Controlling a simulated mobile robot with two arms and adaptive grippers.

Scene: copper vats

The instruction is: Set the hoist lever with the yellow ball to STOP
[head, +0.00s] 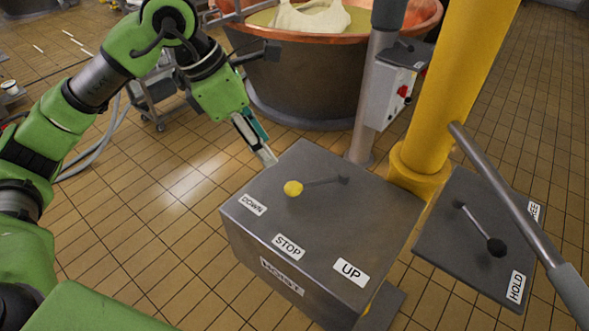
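The hoist lever (318,183) is a thin dark rod with a yellow ball (293,188) at its end. It lies over the top of a grey metal box marked HOIST (325,215). Its ball end points left, toward the DOWN label (253,204). The STOP label (288,246) is at the middle of the front edge, and the UP label (350,272) is to its right. My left gripper (268,157) is at the box's back left edge, behind and left of the ball, apart from it. Its fingers are seen edge-on, so their opening is unclear. My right gripper is out of view.
Right of the box, a second panel (460,245) has a black-ball lever (496,247) and a HOLD label. A grey bar (510,200) slants above it. A yellow column (450,90) and a copper vat (310,80) stand behind. The tiled floor at left is open.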

